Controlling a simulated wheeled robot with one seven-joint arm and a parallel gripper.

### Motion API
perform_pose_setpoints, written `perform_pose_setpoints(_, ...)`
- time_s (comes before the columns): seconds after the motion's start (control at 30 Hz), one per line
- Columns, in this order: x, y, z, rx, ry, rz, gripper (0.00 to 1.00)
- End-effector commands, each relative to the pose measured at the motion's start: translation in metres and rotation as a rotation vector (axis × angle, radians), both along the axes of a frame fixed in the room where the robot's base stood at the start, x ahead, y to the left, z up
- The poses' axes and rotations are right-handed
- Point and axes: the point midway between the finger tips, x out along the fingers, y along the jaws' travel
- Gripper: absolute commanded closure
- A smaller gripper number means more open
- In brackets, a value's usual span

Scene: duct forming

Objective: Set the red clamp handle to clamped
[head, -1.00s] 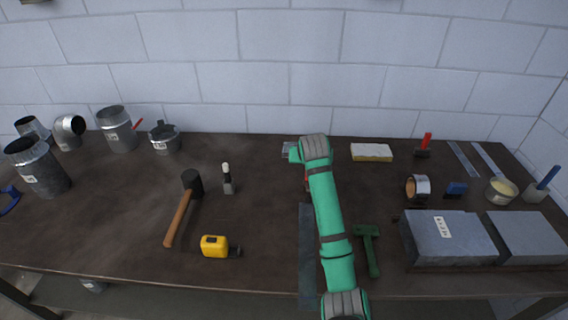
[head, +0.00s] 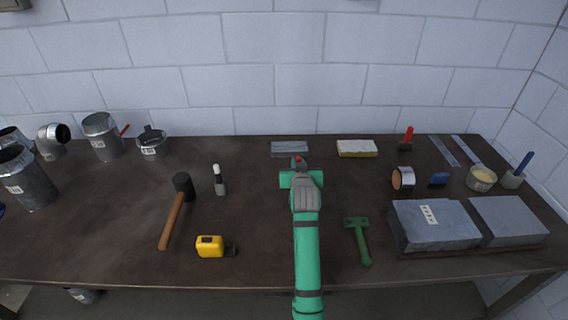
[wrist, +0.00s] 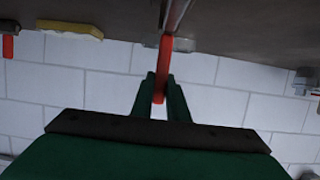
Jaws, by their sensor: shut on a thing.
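The red clamp handle (wrist: 165,55) is a slim red bar in the wrist view. It stands between the two dark green fingers of my gripper (wrist: 161,88), which are shut on it. In the head view only a small red tip (head: 298,159) shows just past the end of my arm, near the back middle of the bench. My arm hides the rest of the handle and my fingertips there. The clamp's base is mostly hidden, so I cannot tell the handle's exact angle.
A grey metal block (head: 290,148) and a pale sponge-like block (head: 357,148) lie behind my gripper. A green hammer-shaped tool (head: 358,238) lies right of my arm. A mallet (head: 176,208) and yellow tape measure (head: 210,246) lie left. Grey slabs (head: 435,222) stand right.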

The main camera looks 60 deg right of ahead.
Motion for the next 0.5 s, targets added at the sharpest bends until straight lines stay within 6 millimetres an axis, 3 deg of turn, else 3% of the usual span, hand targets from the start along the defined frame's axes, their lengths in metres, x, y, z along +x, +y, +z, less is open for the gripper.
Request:
perform_pose_setpoints(0.2, -0.0107, -0.0036, -0.0029, -0.012, -0.007, -0.014, 1.0)
perform_pose_setpoints(0.5, -0.0114, -0.004, -0.0028, -0.013, -0.007, -0.015, 1.0)
